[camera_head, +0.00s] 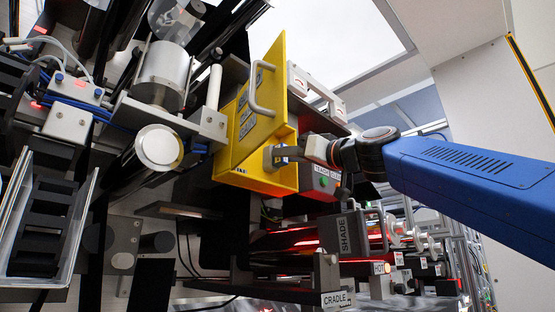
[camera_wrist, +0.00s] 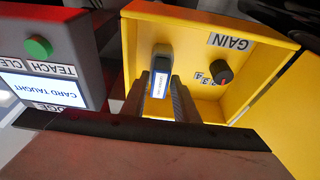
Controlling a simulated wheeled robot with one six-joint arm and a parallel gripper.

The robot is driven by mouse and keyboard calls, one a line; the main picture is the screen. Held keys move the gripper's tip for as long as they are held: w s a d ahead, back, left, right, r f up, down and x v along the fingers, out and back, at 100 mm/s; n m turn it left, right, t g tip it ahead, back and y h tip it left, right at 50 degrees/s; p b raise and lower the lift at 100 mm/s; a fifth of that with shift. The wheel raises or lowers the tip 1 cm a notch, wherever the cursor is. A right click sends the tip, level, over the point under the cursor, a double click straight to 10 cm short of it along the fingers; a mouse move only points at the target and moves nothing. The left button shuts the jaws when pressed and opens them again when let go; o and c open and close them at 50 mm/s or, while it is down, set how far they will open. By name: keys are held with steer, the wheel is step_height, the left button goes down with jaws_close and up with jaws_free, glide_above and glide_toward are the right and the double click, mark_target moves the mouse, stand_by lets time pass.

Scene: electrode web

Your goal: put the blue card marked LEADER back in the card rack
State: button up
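My gripper (camera_head: 280,155) reaches into the open yellow box (camera_head: 225,165) in the head view. In the wrist view, my gripper's two dark fingers (camera_wrist: 160,95) stand on either side of a narrow dark piece (camera_wrist: 160,62) inside the yellow box (camera_wrist: 200,45). The piece carries a small white label with a blue border, too small to read. I cannot tell whether it is the LEADER card or whether the fingers press on it. No card rack can be clearly made out.
A grey gauge box (camera_wrist: 75,55) beside the yellow box has a green button (camera_wrist: 38,47) and a display (camera_wrist: 40,90) reading "CARD TAUGHT". A black knob (camera_wrist: 219,70) under a GAIN label sits inside the yellow box. The yellow door (camera_head: 265,100) stands open. A grey SHADE block (camera_head: 343,235) is below.

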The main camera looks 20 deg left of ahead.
jaws_close()
steer(key=shift+s+d, duration=0.25)
steer(key=shift+d, duration=0.45)
stand_by(0.5)
steer(key=shift+s+d, duration=0.35)
steer(key=shift+d, duration=0.45)
steer(key=shift+s+d, duration=0.3)
steer(key=shift+d, duration=0.5)
